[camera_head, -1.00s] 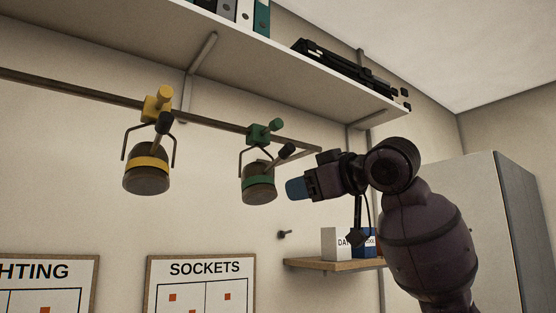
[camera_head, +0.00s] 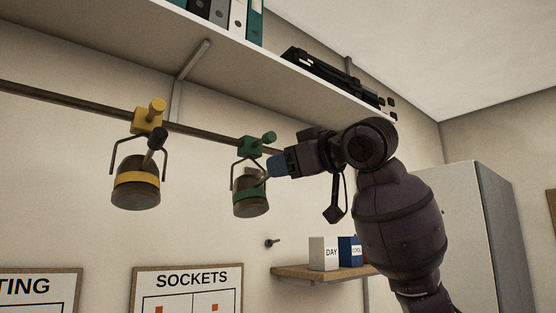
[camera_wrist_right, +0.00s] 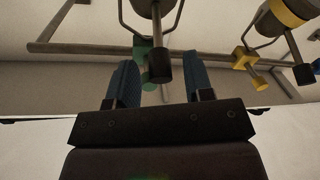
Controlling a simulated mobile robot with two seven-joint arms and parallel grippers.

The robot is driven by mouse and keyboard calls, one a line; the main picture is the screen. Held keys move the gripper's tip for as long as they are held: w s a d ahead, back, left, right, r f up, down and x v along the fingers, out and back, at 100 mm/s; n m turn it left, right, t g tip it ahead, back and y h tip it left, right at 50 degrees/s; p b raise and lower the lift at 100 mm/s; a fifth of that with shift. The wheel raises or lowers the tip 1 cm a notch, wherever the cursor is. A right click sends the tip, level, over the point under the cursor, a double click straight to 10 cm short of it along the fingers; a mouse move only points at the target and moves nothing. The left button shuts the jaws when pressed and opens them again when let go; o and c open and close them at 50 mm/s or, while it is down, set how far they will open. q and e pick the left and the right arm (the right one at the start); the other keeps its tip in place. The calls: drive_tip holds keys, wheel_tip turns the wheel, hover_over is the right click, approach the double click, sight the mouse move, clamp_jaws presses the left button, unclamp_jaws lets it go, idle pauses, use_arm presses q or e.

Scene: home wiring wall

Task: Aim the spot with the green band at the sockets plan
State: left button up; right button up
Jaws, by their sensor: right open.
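The spot with the green band (camera_head: 250,198) hangs in a wire bracket from a green clamp (camera_head: 249,148) on the rail. It hangs nearly straight down, with its opening towards the floor. My right gripper (camera_head: 268,169) is at its right side, with blue fingers at its rear handle. In the right wrist view the fingers are open, and the handle's black tip (camera_wrist_right: 160,72) shows between them, apart from both. In the head view the gripper hides that tip. The sockets plan (camera_head: 180,294) is on the wall below, cut off by the lower edge. My left gripper is not in view.
A yellow-banded spot (camera_head: 135,190) hangs farther left on the rail (camera_head: 75,107). A shelf (camera_head: 250,75) with binders and black gear runs above. A small shelf (camera_head: 300,272) with boxes is below my right arm. Another plan (camera_head: 40,275) is at lower left.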

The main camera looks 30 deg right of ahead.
sight(260, 184)
drive_tip(key=shift+x, duration=1.15)
drive_tip(key=shift+c, duration=0.3)
clamp_jaws()
